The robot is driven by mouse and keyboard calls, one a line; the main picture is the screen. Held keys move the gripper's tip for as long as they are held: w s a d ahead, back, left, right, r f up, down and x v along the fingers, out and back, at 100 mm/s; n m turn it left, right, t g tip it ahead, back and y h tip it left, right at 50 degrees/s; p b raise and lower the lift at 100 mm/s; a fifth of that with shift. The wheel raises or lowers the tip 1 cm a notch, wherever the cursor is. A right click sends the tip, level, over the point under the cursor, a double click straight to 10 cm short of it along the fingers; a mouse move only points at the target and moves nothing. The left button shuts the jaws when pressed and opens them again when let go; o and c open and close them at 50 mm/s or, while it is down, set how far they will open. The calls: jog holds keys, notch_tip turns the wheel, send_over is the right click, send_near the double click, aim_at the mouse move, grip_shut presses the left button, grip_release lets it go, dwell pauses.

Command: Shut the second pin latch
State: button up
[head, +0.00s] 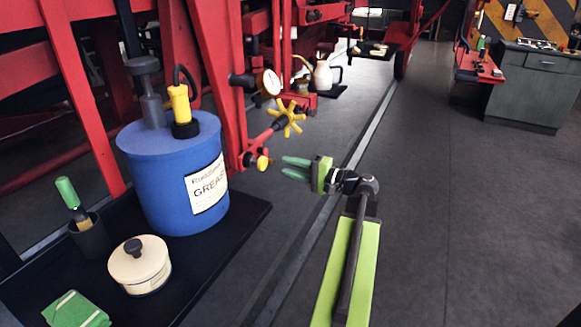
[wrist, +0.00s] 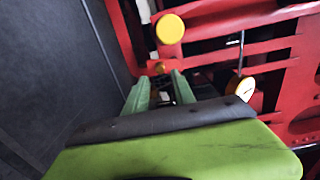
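A yellow round knob (head: 262,162), which looks like a pin latch knob, sits low on the red frame in the head view. My gripper (head: 284,168) is just right of it in the picture, its green fingers pointing at it. The fingers are apart with nothing between them. In the wrist view, my gripper (wrist: 160,78) shows a gap between its fingertips. A small orange-yellow knob (wrist: 160,68) appears beyond that gap, and a larger yellow round knob (wrist: 170,28) lies farther up. I cannot tell which is the second latch, or whether it is open or shut.
A yellow star handwheel (head: 288,118) and a gauge (head: 268,83) are above my gripper on the red frame (head: 215,60). A blue grease drum (head: 165,185) and a cream pot (head: 140,265) stand on a black tray (head: 225,235) at left. The floor at right is clear.

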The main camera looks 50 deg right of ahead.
jog(key=x, duration=0.6)
jog(key=shift+s, duration=0.1)
grip_shut()
dwell(1.3)
